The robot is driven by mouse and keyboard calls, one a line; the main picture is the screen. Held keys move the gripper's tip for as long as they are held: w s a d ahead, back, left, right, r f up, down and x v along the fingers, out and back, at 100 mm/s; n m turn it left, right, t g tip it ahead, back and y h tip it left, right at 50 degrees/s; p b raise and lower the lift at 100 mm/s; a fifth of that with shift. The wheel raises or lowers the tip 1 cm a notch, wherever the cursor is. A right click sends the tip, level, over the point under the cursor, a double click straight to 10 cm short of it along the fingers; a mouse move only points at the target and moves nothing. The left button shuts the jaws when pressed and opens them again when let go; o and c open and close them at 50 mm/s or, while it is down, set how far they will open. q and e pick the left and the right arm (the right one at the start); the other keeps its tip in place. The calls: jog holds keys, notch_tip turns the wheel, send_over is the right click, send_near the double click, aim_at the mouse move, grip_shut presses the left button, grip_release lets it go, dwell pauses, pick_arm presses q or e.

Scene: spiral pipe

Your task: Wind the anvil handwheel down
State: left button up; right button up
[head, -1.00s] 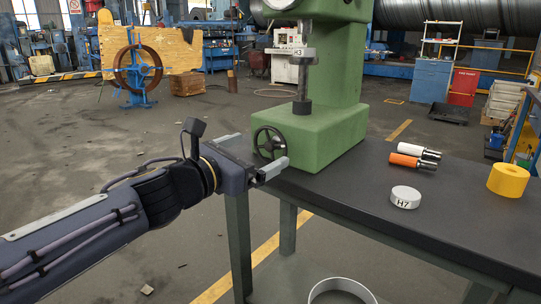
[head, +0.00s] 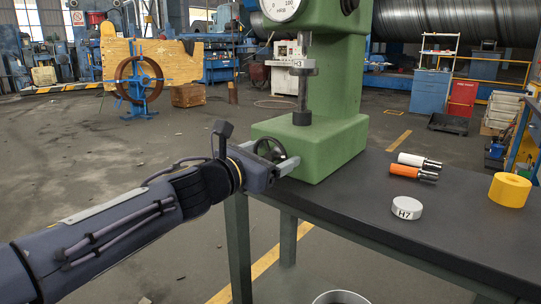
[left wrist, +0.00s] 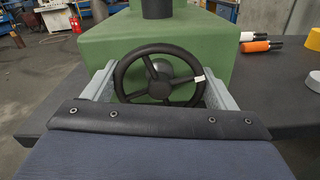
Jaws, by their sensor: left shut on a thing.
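The anvil handwheel (head: 263,142) is a black spoked wheel on the front of the green machine base (head: 325,150). In the left wrist view the handwheel (left wrist: 160,89) faces me, with a small pale tag on the right of its rim. My left gripper (head: 276,159) is shut on the handwheel, one grey finger on each side of the rim. The left gripper also shows in the left wrist view (left wrist: 157,82). Above the base stands a dark vertical post (head: 302,98) with a grey plate marked H3 (head: 300,64). My right gripper is out of view.
On the dark bench (head: 345,205) lie a white-handled tool (head: 415,160), an orange-handled tool (head: 408,171), a white disc marked H7 (head: 406,208) and a yellow ring (head: 510,190). The bench's left edge runs beside my left arm. A dial (head: 283,6) is on the machine above.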

pick_arm(q)
jog(key=shift+n, duration=0.3)
jog(key=shift+c, duration=0.3)
jog(key=n+p, duration=0.1)
jog(key=n, duration=0.2)
jog(key=shift+a, duration=0.1)
jog(key=shift+w+n, duration=0.1)
jog(key=shift+n, duration=1.5)
jog(key=o, duration=1)
jog(key=shift+c, duration=0.2)
jog(key=p+v, duration=0.1)
jog(key=v, duration=0.7)
jog(key=shift+p, duration=0.4)
